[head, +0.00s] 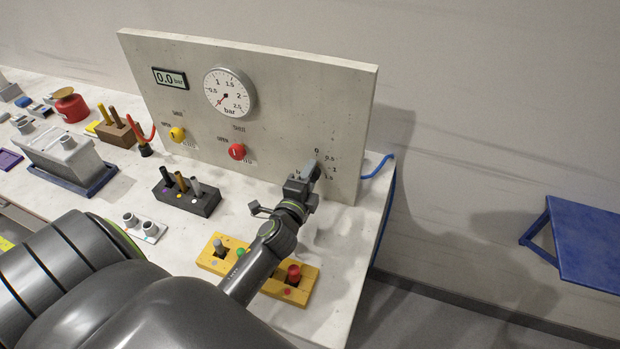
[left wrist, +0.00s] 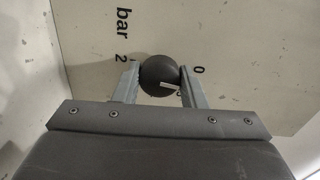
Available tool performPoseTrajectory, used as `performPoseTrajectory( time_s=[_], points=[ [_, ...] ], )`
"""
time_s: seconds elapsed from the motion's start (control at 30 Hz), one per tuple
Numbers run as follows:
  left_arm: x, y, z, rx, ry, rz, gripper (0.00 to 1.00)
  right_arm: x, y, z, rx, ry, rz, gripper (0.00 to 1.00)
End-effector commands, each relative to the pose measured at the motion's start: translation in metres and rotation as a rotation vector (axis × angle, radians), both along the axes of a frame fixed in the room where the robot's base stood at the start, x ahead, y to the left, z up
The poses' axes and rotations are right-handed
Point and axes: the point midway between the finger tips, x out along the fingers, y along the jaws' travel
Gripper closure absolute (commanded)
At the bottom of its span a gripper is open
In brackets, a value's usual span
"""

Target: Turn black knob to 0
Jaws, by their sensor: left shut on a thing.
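The black knob (left wrist: 160,69) is round and sits on the panel between the two fingers of my left gripper (left wrist: 160,88) in the left wrist view. The fingers touch it on both sides. A short white line on the knob lies toward its lower right. A "0" is printed right of the knob and a "2" with "bar" left of it. In the head view my left gripper (head: 311,172) is at the panel's right part, beside a scale with "0", "0.5" and "1". The knob is hidden there behind the gripper. My right gripper is not in view.
The upright panel (head: 300,95) carries a display (head: 170,78) reading 0.0 bar, a round gauge (head: 229,93), a yellow knob (head: 177,135) and a red knob (head: 236,151). A dark block with pegs (head: 186,198) and a yellow block (head: 212,265) stand on the bench below.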

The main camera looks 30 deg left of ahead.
Motion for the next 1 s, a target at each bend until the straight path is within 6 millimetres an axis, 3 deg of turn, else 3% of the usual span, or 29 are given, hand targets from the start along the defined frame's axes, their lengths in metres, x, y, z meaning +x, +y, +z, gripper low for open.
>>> performPoseTrajectory(
  time_s=[0.3, 0.8, 0.83, 1.0],
  points=[
    [0.0002, 0.0001, -0.0002, -0.101, -0.025, 0.001, 0.85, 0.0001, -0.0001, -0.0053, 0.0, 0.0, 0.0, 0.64],
    [0.0001, 0.0, 0.0, -0.118, -0.028, 0.0, 0.85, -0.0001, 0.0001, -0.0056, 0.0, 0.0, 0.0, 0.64],
    [0.0001, 0.0, 0.0, -0.118, -0.028, 0.0, 0.6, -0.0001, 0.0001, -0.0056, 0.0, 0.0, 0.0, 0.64],
    [0.0001, 0.0, 0.0, -0.117, -0.028, 0.0, 0.41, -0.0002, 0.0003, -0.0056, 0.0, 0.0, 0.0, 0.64]
  ],
)
